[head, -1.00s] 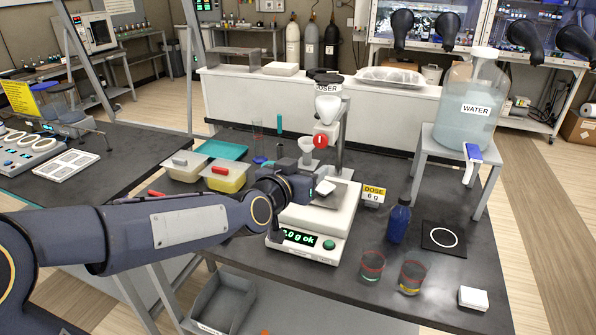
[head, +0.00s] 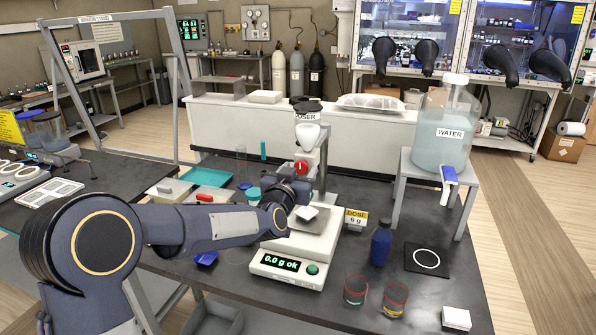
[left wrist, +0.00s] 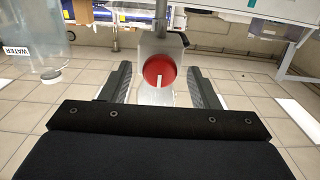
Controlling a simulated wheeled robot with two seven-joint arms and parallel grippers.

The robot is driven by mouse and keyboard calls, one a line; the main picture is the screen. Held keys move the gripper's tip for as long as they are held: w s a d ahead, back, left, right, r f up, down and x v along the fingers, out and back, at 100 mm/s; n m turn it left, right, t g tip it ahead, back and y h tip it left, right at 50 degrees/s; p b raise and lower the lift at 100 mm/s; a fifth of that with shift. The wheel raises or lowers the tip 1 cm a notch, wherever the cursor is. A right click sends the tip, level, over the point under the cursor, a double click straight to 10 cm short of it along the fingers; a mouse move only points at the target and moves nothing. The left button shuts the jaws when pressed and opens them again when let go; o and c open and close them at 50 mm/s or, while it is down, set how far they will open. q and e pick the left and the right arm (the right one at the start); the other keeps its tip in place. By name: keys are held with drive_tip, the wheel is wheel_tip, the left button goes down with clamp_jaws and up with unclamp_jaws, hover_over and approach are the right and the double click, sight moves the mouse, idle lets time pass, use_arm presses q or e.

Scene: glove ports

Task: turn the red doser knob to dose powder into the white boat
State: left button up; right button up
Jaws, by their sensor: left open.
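The red doser knob (head: 301,167) is on the front of the white doser (head: 307,134). In the left wrist view the knob (left wrist: 159,70) shows face-on with a white upright mark. My left gripper (left wrist: 158,78) is open, one finger on each side of the knob in that view; I cannot tell if either touches it. In the head view my left gripper (head: 297,188) is just below the knob, its fingertips hard to make out. The white boat (head: 307,212) sits on the balance (head: 293,250), which reads "0.0 g ok". My right gripper is not in view.
A yellow sign (head: 355,217) reads "DOSE 6 g". A blue bottle (head: 381,244), two glass beakers (head: 395,298) and a water carboy (head: 446,125) on a stand are to the right. Tubs (head: 207,195) and a teal tray (head: 205,177) lie left of the doser.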

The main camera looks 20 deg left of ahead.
use_arm(q)
drive_tip(key=shift+c, duration=0.2)
drive_tip(key=c, duration=0.9)
drive_tip(key=shift+m, duration=0.4)
drive_tip(key=m, duration=0.2)
drive_tip(key=shift+m+b, duration=0.3)
drive_tip(key=shift+b, duration=0.05)
drive_tip(key=m, duration=0.5)
drive_tip(key=shift+m, duration=0.3)
drive_tip(key=o, duration=0.9)
